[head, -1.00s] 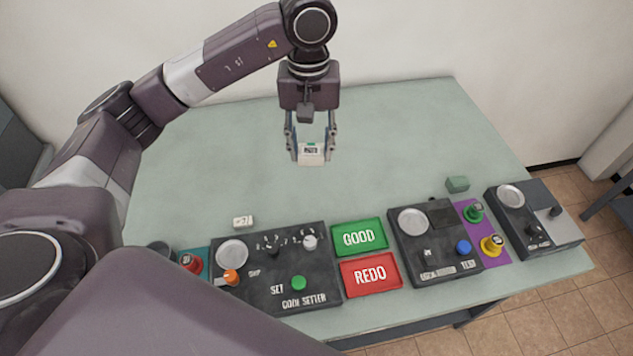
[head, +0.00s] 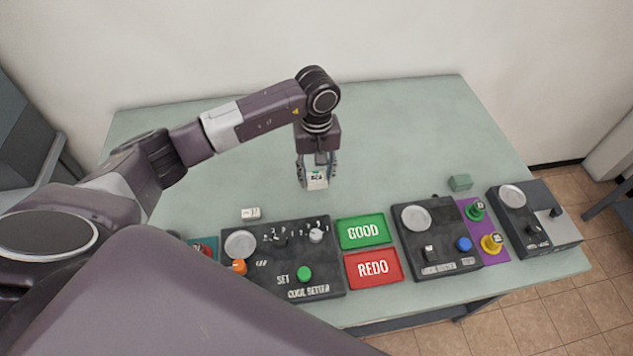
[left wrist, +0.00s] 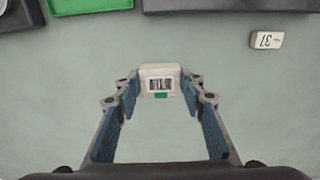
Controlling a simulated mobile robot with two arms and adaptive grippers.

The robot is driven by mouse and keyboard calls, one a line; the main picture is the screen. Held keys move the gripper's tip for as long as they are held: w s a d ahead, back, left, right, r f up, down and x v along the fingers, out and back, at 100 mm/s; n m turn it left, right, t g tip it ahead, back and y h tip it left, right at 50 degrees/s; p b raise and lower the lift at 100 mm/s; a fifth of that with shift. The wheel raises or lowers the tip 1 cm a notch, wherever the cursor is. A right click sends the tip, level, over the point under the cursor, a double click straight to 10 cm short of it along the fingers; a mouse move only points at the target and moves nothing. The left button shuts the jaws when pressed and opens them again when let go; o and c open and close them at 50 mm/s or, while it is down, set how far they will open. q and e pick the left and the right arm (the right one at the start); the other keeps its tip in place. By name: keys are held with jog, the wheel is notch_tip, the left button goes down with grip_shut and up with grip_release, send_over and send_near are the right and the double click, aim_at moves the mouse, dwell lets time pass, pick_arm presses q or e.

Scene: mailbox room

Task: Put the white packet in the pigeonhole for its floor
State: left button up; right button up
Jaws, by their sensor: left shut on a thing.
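My left gripper (head: 317,182) is shut on a small white packet (head: 317,179) above the green-grey table, behind the code setter box. In the left wrist view the packet (left wrist: 160,74) sits between the fingertips (left wrist: 160,95), with a dark barcode-like label and a green mark facing the camera. Another small white block (head: 251,213) lies on the table behind the code setter; in the left wrist view this block (left wrist: 266,40) reads 37. My right gripper is not in view. No pigeonholes show clearly.
A code setter box (head: 330,284) with knobs, a green GOOD tray (head: 346,243), a red REDO tray (head: 352,279) and a tester box (head: 437,262) line the near edge. The back of the table (head: 420,120) is clear.

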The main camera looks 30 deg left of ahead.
aim_at(316, 186)
pick_arm(q)
notch_tip(316, 186, down, 4)
jog(key=shift+f+p, duration=0.25)
jog(key=shift+p, duration=0.25)
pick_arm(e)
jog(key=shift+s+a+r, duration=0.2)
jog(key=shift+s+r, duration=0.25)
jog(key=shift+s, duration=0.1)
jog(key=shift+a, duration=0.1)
pick_arm(q)
jog(key=shift+f+b, duration=0.2)
jog(key=shift+b, duration=0.1)
jog(key=o, duration=1.3)
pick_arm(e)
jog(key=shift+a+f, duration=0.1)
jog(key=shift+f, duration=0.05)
pick_arm(q)
jog(key=shift+r, duration=0.15)
